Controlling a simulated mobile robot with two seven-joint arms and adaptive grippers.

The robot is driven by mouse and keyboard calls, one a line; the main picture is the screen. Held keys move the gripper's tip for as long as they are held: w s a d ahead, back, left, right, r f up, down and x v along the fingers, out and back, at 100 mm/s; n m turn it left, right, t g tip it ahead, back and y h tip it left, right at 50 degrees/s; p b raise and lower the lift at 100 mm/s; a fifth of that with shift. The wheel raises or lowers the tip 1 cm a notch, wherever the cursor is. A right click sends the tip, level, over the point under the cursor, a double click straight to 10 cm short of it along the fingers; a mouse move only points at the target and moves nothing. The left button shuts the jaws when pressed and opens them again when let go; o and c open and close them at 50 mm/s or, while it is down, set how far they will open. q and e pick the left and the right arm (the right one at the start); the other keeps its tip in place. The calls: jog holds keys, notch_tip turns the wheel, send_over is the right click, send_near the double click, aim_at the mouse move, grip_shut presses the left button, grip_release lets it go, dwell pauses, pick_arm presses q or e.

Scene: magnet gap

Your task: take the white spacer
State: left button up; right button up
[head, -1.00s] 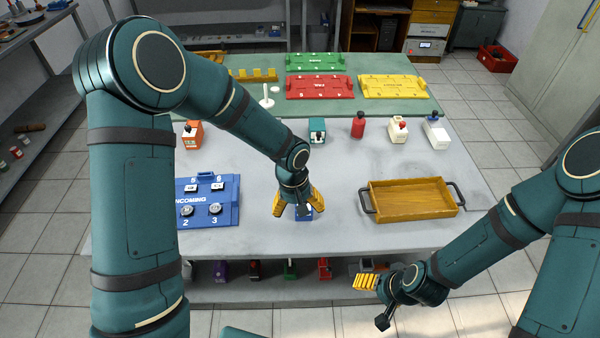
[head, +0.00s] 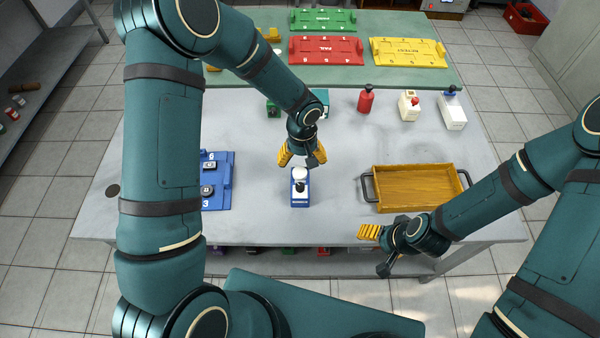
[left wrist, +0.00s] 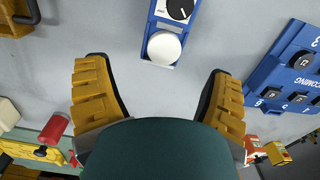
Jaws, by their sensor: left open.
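A white round piece (head: 299,172), which looks like the spacer, sits at the far end of a small blue block (head: 300,201) with a black knob, on the grey table. In the left wrist view the white piece (left wrist: 164,48) shows as a smooth disc at the end of the blue block (left wrist: 157,24), beside a dial with a black knob (left wrist: 180,9). My left gripper (head: 303,158) is open and empty, just beyond the white piece; its fingers (left wrist: 158,68) are spread wide, with nothing between them. My right gripper (head: 370,232) is at the table's front edge; its jaw opening is unclear.
A blue INCOMING tray (head: 222,180) lies to the left, partly behind my arm. A wooden tray (head: 418,188) with black handles is at the right. Red (head: 366,98) and white bottles (head: 408,105) stand behind. Table around the blue block is clear.

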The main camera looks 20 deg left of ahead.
aim_at(300, 172)
pick_arm(q)
jog(key=shift+a+f, duration=0.2)
jog(key=shift+f, duration=1.4)
jog(key=shift+a+f, duration=0.15)
jog(key=shift+f, duration=1.4)
jog(key=c, duration=1.1)
